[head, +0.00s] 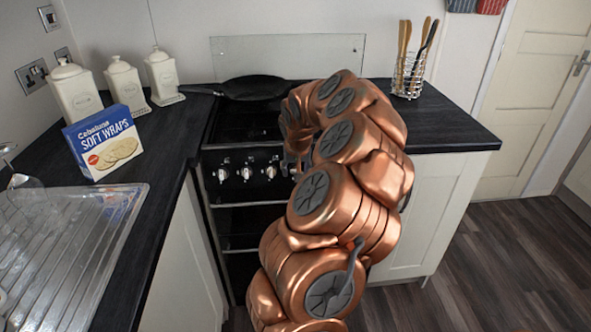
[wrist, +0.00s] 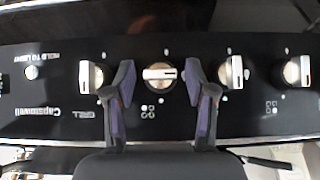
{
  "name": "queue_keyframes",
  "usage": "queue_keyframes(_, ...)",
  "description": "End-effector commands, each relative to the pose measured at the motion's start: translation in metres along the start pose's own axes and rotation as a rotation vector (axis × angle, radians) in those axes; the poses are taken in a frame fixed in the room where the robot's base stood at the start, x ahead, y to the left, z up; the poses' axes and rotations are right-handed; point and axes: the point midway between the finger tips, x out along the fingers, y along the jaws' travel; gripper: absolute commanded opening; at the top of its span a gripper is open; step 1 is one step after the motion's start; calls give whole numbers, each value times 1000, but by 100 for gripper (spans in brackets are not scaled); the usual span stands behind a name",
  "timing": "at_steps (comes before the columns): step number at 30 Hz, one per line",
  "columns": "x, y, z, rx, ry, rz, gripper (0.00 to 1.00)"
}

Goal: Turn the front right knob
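My open gripper (wrist: 160,85) has one finger on each side of a knob (wrist: 158,73), with a gap visible on both sides. This knob's bar lies horizontal, while the neighbouring knobs (wrist: 91,76) and (wrist: 231,72) have theirs near upright. Small burner symbols are printed beside it, too small to read surely. In the head view several knobs (head: 246,172) show; my arm hides the right part of the panel and most of my gripper.
A dark pan (head: 255,86) sits on the hob. A soft wraps box (head: 103,143) and white canisters (head: 160,75) stand on the left worktop. A utensil holder (head: 409,78) stands on the right worktop. The floor (head: 500,265) at right is clear.

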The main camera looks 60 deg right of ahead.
Motion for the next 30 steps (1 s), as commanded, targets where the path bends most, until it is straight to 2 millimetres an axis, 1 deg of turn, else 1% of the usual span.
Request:
queue_keyframes(1,0,0,0,0,0,0,47)
queue_keyframes(12,0,0,0,0,0,1,8)
queue_keyframes(14,0,0,0,0,0,1,2)
queue_keyframes(15,0,0,0,0,0,1,0)
queue_keyframes(23,2,1,1,-21,0,22,0)
queue_keyframes(30,5,0,2,-100,0,94,0)
